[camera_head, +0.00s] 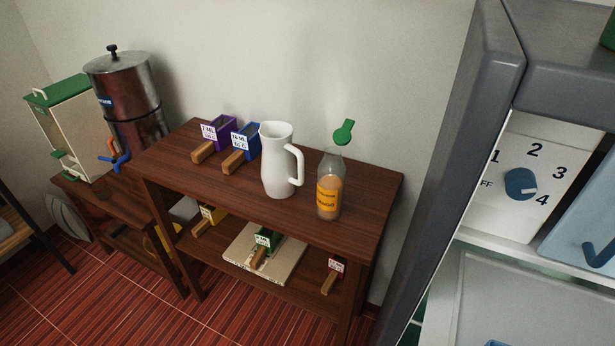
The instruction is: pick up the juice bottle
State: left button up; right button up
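The juice bottle (329,187) is clear, with an orange label and orange-brown contents. It stands upright near the right end of the top of a dark wooden shelf table (353,220). A green round piece with a short stem (343,132) shows at the bottle's top; I cannot tell whether it is joined to the bottle. A white pitcher (277,163) stands just left of the bottle, its handle towards it. Neither of my grippers shows in the head view.
Purple (219,134) and blue (245,141) scoops with wooden handles lie left of the pitcher. More scoops and a board (239,246) are on the lower shelf. A metal dispenser (124,90) stands at left. A grey appliance frame (470,120) rises close at right.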

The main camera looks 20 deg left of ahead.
aim_at(332, 170)
jog(key=k+l+z, duration=0.15)
jog(key=z, duration=0.25)
jog(key=l+z, duration=0.4)
jog(key=u, duration=1.3)
jog(key=k+j, duration=0.05)
